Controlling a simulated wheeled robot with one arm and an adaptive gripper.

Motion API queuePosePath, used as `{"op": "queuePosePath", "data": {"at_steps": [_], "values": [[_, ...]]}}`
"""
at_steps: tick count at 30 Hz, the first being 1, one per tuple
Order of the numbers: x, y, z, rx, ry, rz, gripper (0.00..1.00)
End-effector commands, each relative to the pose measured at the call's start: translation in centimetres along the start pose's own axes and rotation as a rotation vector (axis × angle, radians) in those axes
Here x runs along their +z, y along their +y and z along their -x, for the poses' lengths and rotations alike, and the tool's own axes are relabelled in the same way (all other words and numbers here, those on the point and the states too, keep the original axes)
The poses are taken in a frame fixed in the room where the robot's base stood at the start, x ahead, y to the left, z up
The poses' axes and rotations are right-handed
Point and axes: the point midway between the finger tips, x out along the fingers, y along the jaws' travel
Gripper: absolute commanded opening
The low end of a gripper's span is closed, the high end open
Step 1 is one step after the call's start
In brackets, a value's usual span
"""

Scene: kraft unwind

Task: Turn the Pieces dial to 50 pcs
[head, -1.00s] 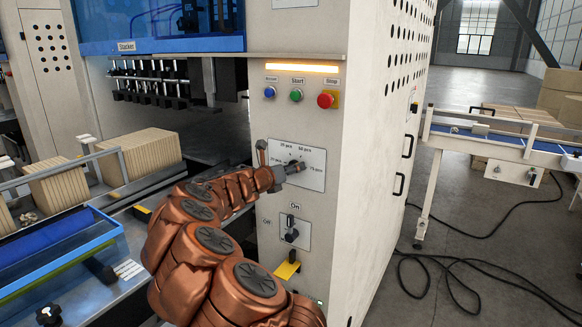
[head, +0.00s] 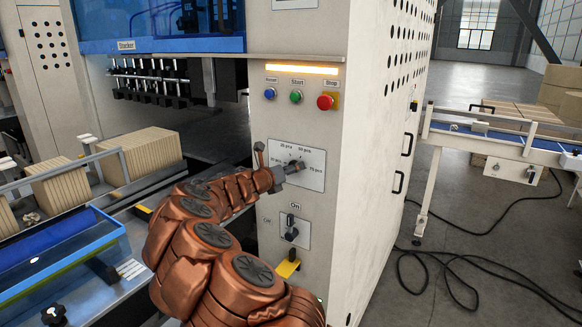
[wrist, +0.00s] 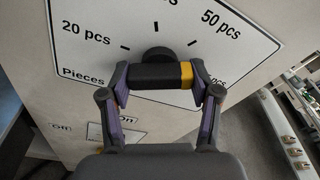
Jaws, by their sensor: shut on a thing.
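The Pieces dial (wrist: 157,54) is a black knob with a crosswise black bar and a yellow end, on a white plate (head: 312,155) on the machine front. In the wrist view, the plate reads 20 pcs at upper left and 50 pcs at upper right, with tick marks around the hub. My gripper (wrist: 158,80) is shut on the dial's bar, one finger at each end. The yellow end lies to the right in the wrist view; which mark the dial points at I cannot tell. In the head view my gripper (head: 290,170) partly hides the dial.
Below the plate is an On/Off switch (head: 291,228) with a yellow part (head: 288,268) under it. Above are blue, green (head: 296,97) and red (head: 325,102) buttons. A conveyor (head: 500,140) stands at right, with black cables (head: 450,262) on the floor.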

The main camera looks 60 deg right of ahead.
Motion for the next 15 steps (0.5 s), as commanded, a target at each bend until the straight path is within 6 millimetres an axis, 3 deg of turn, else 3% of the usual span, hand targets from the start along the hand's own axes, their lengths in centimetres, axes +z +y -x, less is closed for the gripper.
{"op": "queuePosePath", "data": {"at_steps": [3, 9, 15], "values": [[0.13, -0.14, 0.02, -0.006, 0.001, 0.030, 0.28], [-0.14, 0.04, -0.03, -0.039, 0.003, 0.268, 0.28], [-0.04, -0.08, -0.03, -0.048, 0.001, 0.315, 0.28]]}}
